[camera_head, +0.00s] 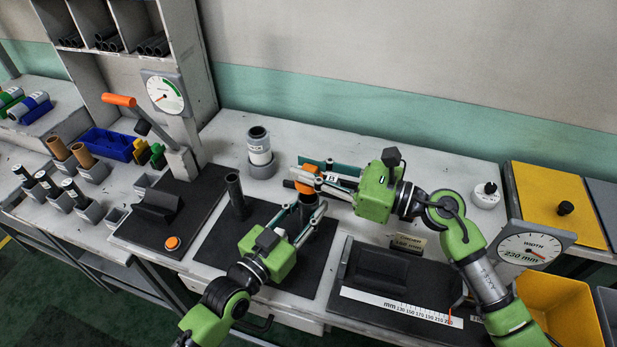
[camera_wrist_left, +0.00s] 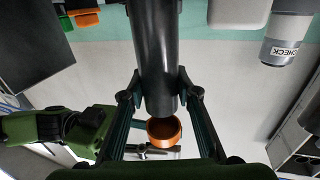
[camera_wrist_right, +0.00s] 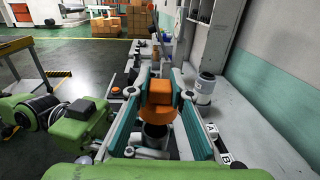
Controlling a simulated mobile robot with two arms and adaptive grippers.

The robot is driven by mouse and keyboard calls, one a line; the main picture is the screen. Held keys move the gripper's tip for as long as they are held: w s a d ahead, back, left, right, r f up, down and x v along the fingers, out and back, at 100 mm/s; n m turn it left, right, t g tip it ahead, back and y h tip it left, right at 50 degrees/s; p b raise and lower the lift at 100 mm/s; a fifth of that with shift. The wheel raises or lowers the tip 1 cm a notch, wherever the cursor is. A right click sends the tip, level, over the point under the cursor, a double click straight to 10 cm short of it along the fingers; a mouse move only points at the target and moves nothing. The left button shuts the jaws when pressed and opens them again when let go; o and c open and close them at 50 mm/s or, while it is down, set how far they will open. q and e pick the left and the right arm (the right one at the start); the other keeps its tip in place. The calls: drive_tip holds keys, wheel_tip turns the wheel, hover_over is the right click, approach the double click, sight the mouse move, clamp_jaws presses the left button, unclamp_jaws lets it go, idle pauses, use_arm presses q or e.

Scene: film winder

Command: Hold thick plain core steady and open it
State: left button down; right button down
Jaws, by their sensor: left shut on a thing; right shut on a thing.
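The thick plain core is a dark grey tube standing over the black mat (camera_head: 262,245), partly hidden by my left gripper in the head view. My left gripper (camera_head: 318,208) is shut on the core (camera_wrist_left: 158,60), its fingers on both sides near the upper end. My right gripper (camera_head: 305,178) is shut on an orange cap (camera_head: 304,181). In the right wrist view the cap (camera_wrist_right: 160,95) sits between the fingers, with the core's dark round end (camera_wrist_right: 155,132) near it. In the left wrist view the hollow cap (camera_wrist_left: 164,131) appears just apart from the core's end.
A thinner dark tube (camera_head: 236,194) stands left of my left gripper. A grey canister labelled CHECK (camera_head: 259,148) stands behind. A black block with a white ruler (camera_head: 390,302) lies to the right, and an orange-handled lever press (camera_head: 150,120) stands at the left.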

use_arm(q)
drive_tip(key=c, duration=1.5)
unclamp_jaws()
drive_tip(key=shift+o, duration=0.2)
